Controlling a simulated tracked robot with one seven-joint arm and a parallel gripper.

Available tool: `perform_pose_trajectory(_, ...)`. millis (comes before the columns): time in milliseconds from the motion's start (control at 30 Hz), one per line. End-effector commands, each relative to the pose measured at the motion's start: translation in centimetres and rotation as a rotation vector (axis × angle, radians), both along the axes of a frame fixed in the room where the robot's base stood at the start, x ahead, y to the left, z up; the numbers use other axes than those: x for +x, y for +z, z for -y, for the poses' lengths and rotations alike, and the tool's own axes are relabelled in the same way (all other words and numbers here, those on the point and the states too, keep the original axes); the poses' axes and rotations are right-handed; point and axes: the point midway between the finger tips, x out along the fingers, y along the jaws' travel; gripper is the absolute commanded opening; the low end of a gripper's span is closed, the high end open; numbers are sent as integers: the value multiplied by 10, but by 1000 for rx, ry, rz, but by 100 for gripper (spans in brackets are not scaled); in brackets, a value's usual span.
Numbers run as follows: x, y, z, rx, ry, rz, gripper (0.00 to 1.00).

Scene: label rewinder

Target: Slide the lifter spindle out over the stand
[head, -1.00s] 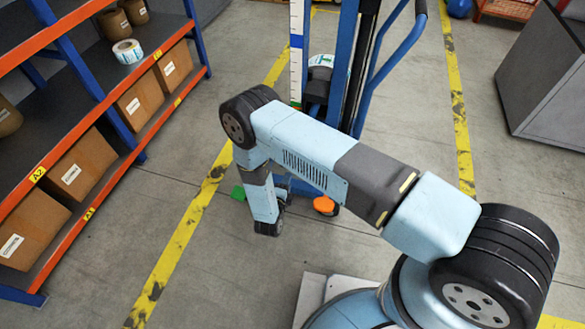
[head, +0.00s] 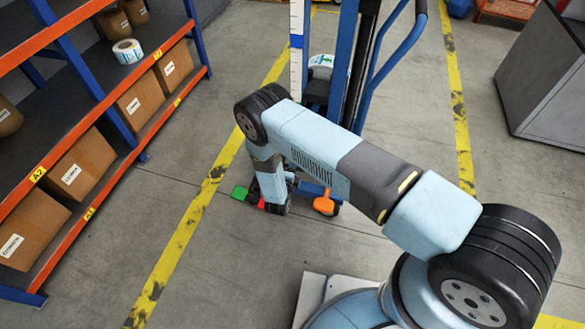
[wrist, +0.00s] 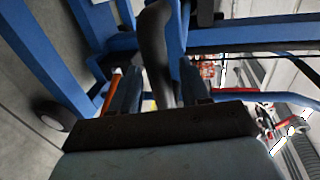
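The lifter is a blue frame with a tall mast (head: 347,65) at the top middle of the head view. A white label roll (head: 321,66) sits at its left side. I cannot pick out the spindle or the stand for certain.
A green pedal (head: 240,192) and an orange pedal (head: 324,204) are low at the lifter's base. An orange and blue shelf rack (head: 125,150) with boxes stands at the left. A grey cabinet (head: 548,85) is at the right. Floor between rack and lifter is clear.

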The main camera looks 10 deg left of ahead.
Motion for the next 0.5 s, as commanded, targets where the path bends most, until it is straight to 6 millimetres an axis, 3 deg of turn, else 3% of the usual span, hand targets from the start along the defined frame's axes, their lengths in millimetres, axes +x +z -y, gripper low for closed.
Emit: perform_pose_trajectory(500, -1, -1, 0, 0, 0, -2, 0)
